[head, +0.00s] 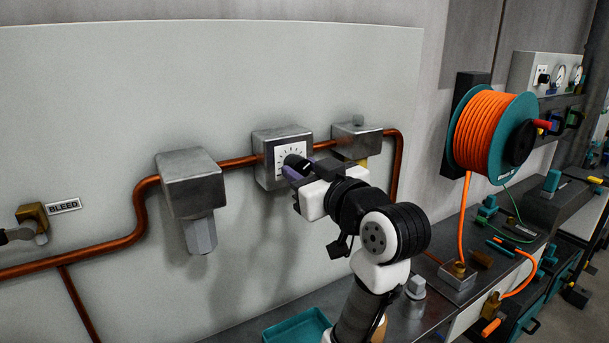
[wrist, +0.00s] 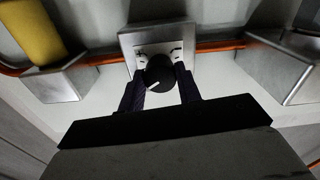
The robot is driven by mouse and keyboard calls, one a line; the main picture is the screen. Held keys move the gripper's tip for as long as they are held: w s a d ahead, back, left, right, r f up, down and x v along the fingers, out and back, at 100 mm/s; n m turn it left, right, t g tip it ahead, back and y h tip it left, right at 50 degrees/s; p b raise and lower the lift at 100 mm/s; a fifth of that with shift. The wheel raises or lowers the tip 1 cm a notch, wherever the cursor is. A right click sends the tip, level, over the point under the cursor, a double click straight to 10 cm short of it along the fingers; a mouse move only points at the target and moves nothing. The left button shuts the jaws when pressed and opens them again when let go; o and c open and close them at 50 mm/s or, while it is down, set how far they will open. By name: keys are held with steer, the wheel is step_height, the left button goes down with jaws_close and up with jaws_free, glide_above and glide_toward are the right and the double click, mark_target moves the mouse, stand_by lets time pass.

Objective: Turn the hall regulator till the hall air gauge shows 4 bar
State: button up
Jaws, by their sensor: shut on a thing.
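The regulator (head: 267,169) is a grey metal box on the copper pipe, with a white marked plate and a black knob. The plate (wrist: 140,52) carries minus and plus marks. My gripper (head: 293,173) is shut on the knob; its fingers also show in the wrist view (wrist: 160,90). Small round dials (head: 560,76) show on a grey box at the far right; I cannot read them or tell whether one is the hall air gauge.
A metal filter block (head: 190,180) hangs left of the regulator and another metal box (head: 357,138) sits right of it. An orange hose reel (head: 490,130) and a bench with a teal tray (head: 297,327) stand right and below.

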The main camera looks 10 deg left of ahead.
steer(key=n+b, duration=0.3)
steer(key=n, duration=0.3)
steer(key=shift+f+b, duration=0.15)
steer(key=shift+b, duration=0.15)
steer(key=n+b, duration=0.2)
steer(key=n, duration=0.3)
steer(key=shift+b, duration=0.3)
steer(key=shift+n, duration=0.4)
steer(key=o, duration=1)
steer(key=shift+r, duration=0.2)
steer(key=shift+c, duration=0.2)
steer(key=b+v, duration=0.2)
steer(key=v, duration=1.2)
steer(key=shift+b, duration=0.4)
